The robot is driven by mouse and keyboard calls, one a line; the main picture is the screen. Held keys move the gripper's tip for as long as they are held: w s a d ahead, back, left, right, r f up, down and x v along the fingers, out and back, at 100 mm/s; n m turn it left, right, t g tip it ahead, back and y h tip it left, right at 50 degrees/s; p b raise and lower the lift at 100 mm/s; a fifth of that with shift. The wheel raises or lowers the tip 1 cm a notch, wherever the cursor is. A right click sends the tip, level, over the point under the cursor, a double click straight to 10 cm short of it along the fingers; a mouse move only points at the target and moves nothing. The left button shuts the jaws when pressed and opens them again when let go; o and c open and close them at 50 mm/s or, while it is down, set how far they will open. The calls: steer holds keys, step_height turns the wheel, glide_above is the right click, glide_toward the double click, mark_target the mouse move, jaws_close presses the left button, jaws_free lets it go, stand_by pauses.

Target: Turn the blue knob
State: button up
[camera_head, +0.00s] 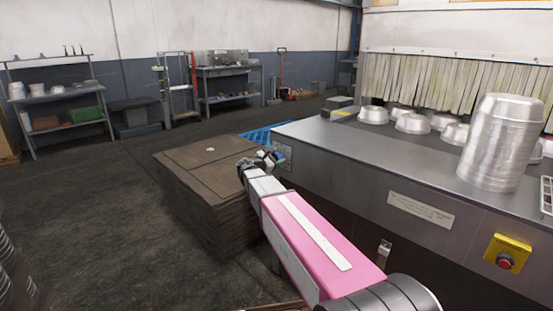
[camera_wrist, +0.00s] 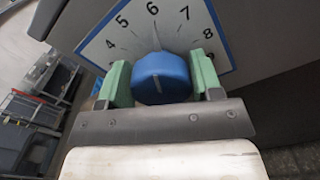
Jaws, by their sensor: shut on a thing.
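The blue knob (camera_wrist: 161,78) sits on a white dial plate (camera_wrist: 110,38) with a blue border and black numbers; 4, 5, 6, 7 and 8 show. A pale line marks the knob's face. My gripper (camera_wrist: 160,82) has its two green fingers on either side of the knob, shut on it. In the head view my gripper (camera_head: 262,160) is at the left end of the steel machine (camera_head: 345,165). The knob is mostly hidden there behind my gripper.
A stack of brown boards (camera_head: 200,165) stands left of the machine, close below my arm. Several metal pans (camera_head: 412,123) and a tall pan stack (camera_head: 503,145) sit on the machine. A red button on a yellow box (camera_head: 507,252) is on its front. Open floor lies at left.

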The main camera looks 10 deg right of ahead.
steer(key=m, duration=0.6)
steer(key=shift+s+f, duration=0.15)
steer(key=m, duration=0.6)
steer(key=shift+f, duration=0.15)
steer(key=shift+m, duration=0.3)
steer(key=o, duration=0.9)
steer(key=v, duration=1)
steer(key=shift+s+a, duration=0.3)
